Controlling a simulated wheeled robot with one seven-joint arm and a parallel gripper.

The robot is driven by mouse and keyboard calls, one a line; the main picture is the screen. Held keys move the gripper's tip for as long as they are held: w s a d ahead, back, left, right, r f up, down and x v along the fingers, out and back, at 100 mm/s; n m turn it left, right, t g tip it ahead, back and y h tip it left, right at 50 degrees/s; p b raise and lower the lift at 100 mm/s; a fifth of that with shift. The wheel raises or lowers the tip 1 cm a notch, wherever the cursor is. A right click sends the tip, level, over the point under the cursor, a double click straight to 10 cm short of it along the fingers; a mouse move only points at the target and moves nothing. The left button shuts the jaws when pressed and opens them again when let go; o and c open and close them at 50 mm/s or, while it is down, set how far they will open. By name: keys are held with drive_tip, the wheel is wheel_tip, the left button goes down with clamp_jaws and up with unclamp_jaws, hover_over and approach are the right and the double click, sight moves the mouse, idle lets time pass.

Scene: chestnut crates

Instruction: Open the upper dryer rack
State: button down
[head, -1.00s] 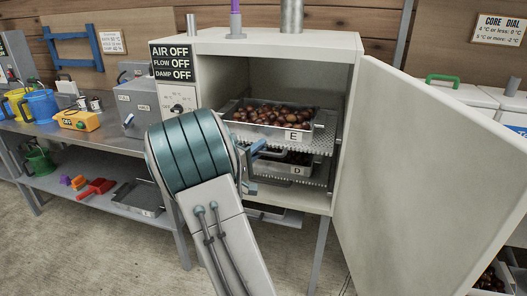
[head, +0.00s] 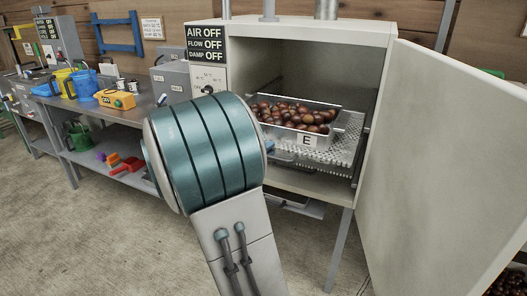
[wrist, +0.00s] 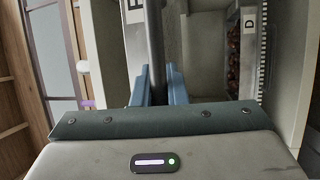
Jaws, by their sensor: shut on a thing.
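The upper dryer rack (head: 335,152) is a perforated metal shelf that slides out toward me, partly drawn forward in the open dryer cabinet (head: 310,32). It bears the tray E (head: 306,141), full of chestnuts. In the wrist view my gripper (wrist: 158,88) has its blue fingers shut on a grey bar (wrist: 155,45), which looks like the upper rack's front handle. In the head view my wrist hides most of the gripper and the grip.
The dryer door (head: 440,150) stands wide open on the right, close to the rack. A control panel (head: 207,45) reading AIR OFF is at the cabinet's left. A workbench (head: 135,122) with containers runs along the left. Floor in front is clear.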

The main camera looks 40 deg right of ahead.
drive_tip(key=c, duration=1.5)
unclamp_jaws()
drive_tip(key=shift+o, duration=0.2)
drive_tip(key=shift+a, duration=0.1)
drive_tip(key=a+f, duration=0.2)
drive_tip(key=a, duration=1.1)
drive_tip(key=shift+s+a+f, duration=0.2)
drive_tip(key=shift+s, duration=0.25)
